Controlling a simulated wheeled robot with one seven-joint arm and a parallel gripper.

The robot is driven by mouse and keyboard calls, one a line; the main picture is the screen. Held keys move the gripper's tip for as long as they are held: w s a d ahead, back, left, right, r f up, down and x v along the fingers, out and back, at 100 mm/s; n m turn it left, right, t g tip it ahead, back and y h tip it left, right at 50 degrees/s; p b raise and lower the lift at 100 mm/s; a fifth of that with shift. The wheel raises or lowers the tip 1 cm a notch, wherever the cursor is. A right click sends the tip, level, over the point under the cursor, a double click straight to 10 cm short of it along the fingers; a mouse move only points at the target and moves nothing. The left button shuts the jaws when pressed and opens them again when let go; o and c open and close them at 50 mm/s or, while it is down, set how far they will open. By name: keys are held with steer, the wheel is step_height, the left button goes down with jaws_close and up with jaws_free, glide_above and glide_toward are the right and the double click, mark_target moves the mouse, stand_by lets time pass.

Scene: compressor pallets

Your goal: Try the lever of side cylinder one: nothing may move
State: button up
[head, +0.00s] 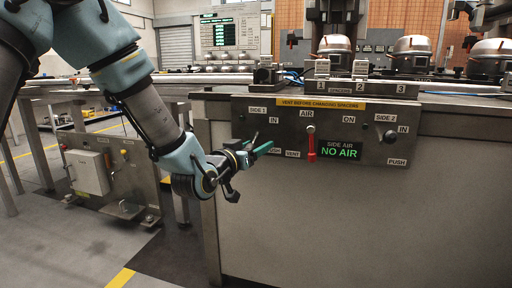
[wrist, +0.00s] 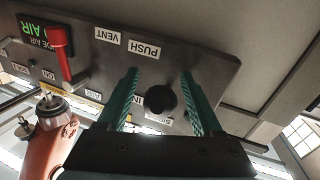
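The grey control panel (head: 345,119) carries the side 1 lever at its left, between the IN and PUSH labels. In the wrist view the lever's black round knob (wrist: 160,98) shows between the two green fingers of my gripper (wrist: 160,74). The fingers are open, with a gap on both sides of the knob. In the head view my gripper (head: 265,148) is at the panel's left part and largely hides this lever. The side 2 lever knob (head: 390,136) is at the right. The display (head: 340,150) reads SIDE AIR, NO AIR.
The red air lever (head: 311,145) hangs down right of my gripper; it also shows in the wrist view (wrist: 60,52). Domed compressors (head: 413,46) stand on the bench above the panel, behind numbered blocks 1, 2, 3. A reddish-brown cylinder (wrist: 45,145) shows lower left in the wrist view.

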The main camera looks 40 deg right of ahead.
jaws_close()
stand_by(0.3)
stand_by(0.9)
